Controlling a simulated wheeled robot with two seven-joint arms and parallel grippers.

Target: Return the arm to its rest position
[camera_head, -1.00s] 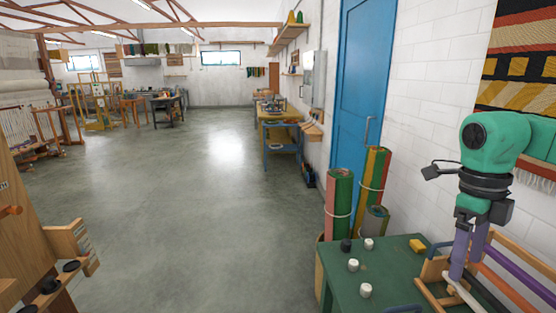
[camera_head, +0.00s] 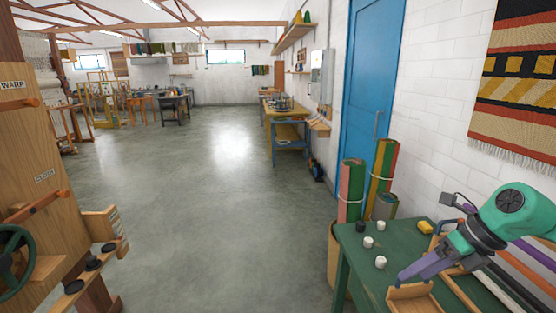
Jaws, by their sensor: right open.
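My right arm comes in from the right edge, with a teal wrist. Its right gripper (camera_head: 407,275) has purple-grey fingers that point down and to the left. They are over the wooden tray (camera_head: 424,303) on the green table (camera_head: 352,239). The gripper is open, and I see nothing held in it. From this angle I cannot tell whether the fingertips touch the tray. My left gripper is not in view.
White cylinders (camera_head: 381,262) and a black one (camera_head: 360,227) stand on the table, with a yellow block (camera_head: 425,227). Rolled rugs (camera_head: 351,190) stand behind it. A wooden frame (camera_head: 42,150) with a green wheel (camera_head: 12,257) is at the left. The middle floor is clear.

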